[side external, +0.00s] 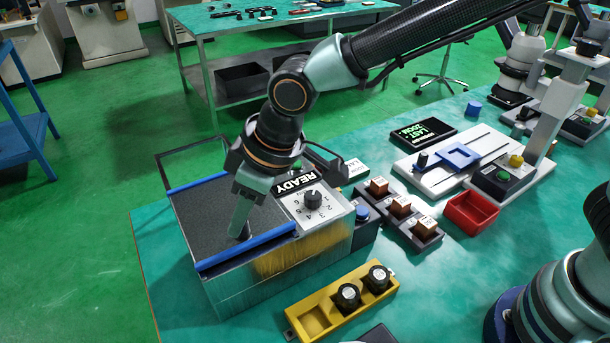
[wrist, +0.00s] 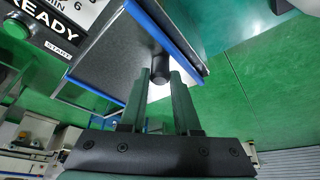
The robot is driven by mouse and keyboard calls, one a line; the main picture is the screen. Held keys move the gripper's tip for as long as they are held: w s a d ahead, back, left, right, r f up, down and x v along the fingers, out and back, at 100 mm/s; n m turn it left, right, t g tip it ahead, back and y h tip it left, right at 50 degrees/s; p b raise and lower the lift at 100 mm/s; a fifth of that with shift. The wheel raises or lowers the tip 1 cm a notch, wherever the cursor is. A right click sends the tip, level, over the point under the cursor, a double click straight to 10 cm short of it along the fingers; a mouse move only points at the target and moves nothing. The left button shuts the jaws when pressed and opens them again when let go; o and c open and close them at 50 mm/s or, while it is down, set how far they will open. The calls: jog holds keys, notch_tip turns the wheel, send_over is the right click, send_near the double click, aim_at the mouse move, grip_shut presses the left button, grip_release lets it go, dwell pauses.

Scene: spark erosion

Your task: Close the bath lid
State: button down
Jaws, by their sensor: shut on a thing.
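The bath lid (side external: 205,212) is a dark grey speckled panel with blue strips along two opposite edges. It lies about level on top of the clear-walled bath (side external: 245,292), and yellowish material shows through the bath's front. My gripper (side external: 241,232) points down over the lid near its front blue edge and is shut on the lid's small black knob (side external: 246,233). In the wrist view, the knob (wrist: 160,72) sits between the two fingers of my gripper (wrist: 163,85), with the lid (wrist: 115,55) behind it. My gripper hides part of the lid in the side view.
A READY panel (side external: 318,197) with a dial adjoins the lid on the right. A thin dark frame (side external: 190,150) stands behind the lid. A yellow holder (side external: 312,318) with black round parts is in front right. Small blocks (side external: 400,206) and a red tray (side external: 480,207) lie further right.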

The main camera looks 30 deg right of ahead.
jog(key=shift+s+f, duration=0.1)
jog(key=shift+s, duration=0.85)
jog(key=c, duration=0.6)
grip_release()
jog(key=shift+r, duration=0.45)
jog(key=v, duration=1.1)
jog(key=shift+d+r, duration=0.1)
jog(key=shift+r, duration=0.05)
